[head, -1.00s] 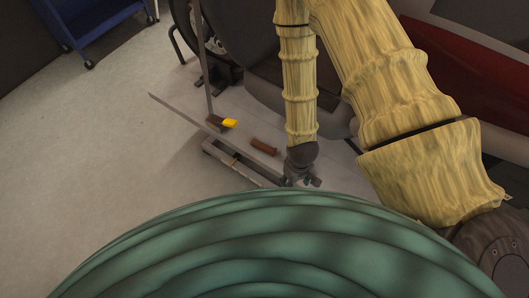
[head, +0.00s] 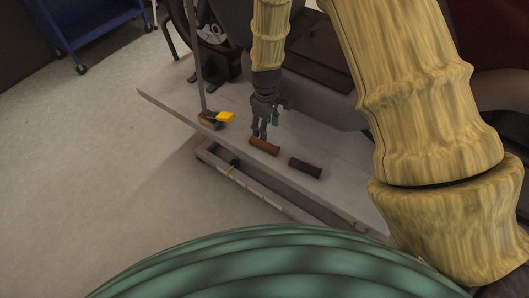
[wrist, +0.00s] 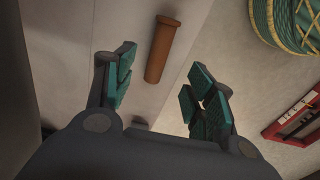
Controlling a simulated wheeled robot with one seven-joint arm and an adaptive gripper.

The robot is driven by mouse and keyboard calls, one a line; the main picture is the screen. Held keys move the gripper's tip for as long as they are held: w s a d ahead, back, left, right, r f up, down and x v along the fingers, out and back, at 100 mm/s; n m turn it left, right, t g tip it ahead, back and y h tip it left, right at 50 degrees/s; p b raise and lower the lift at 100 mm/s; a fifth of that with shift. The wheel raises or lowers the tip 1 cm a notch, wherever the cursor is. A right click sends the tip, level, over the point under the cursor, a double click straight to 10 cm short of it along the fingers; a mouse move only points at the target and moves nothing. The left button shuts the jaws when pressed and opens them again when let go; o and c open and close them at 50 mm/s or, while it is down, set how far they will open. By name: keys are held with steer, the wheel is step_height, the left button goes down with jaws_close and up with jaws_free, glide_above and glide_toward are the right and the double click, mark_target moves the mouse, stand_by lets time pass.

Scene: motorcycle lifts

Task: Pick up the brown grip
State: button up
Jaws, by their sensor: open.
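The brown grip (head: 264,147) is a short reddish-brown cylinder lying on the grey lift platform (head: 350,160), near its front edge. My gripper (head: 260,135) points down just above and behind it in the head view. In the wrist view the brown grip (wrist: 162,48) shows ahead, its near end in line with the gap between the open fingers (wrist: 163,85). The fingers are empty and I see no contact; the exact height between them and the grip is hard to tell.
A dark grip (head: 305,168) lies on the platform right of the brown one. A yellow-tipped object (head: 222,117) lies to the left at the foot of a thin upright pole (head: 200,65). A blue cart (head: 95,25) stands far left; the left floor is clear.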

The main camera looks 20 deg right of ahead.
mark_target(264, 143)
steer(key=shift+w+a+f+b, duration=0.1)
steer(key=shift+f+b, duration=0.4)
steer(key=shift+f, duration=2.15)
steer(key=shift+w+f+b, duration=0.1)
steer(key=shift+f+b, duration=0.35)
steer(key=shift+f, duration=2.2)
steer(key=c, duration=1.1)
steer(key=shift+r, duration=0.1)
